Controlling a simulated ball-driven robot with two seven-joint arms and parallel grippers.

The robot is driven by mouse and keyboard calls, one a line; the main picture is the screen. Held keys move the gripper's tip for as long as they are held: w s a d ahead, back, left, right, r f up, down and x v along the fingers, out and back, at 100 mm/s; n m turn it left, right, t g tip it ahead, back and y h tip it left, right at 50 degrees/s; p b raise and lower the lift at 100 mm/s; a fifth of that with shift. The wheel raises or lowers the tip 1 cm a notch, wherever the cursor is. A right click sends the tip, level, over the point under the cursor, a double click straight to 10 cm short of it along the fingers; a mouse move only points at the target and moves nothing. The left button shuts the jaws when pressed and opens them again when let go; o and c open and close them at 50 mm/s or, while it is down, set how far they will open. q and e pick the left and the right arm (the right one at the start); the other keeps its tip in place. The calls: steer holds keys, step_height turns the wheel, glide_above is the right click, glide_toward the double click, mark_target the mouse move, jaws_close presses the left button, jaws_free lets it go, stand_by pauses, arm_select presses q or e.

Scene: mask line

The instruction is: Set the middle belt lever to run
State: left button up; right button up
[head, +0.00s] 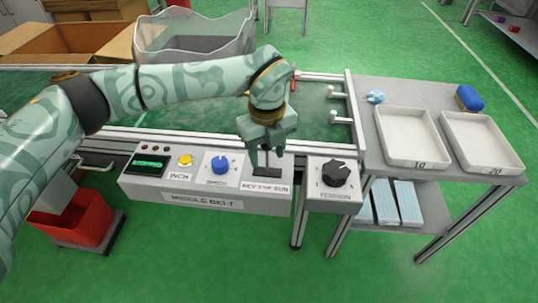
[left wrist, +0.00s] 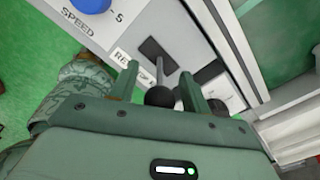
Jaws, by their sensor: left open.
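The middle belt panel (head: 207,190) stands in front of the belt, with a lever section marked REV STOP RUN at its right end. My left gripper (head: 266,160) is open, pointing down over that section. In the left wrist view the lever's round black knob (left wrist: 160,96) lies between the two open fingers, with no clear contact on either side. The dark lever slot (left wrist: 157,52) shows beyond it. The hand and fingers cover part of the lever and labels, so I cannot tell its exact setting. My right gripper is not in view.
A yellow INCH button (head: 185,160) and blue SPEED knob (head: 220,165) sit left of the lever. A black TENSION knob (head: 335,173) is on a separate box to the right. A side table holds two white trays (head: 412,162) (head: 482,170). The green belt (head: 225,118) lies behind.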

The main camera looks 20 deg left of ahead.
arm_select(q)
steer(key=shift+f, duration=0.45)
jaws_close()
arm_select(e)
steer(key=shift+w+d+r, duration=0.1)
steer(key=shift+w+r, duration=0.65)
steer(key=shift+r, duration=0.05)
arm_select(q)
steer(key=shift+r, duration=0.1)
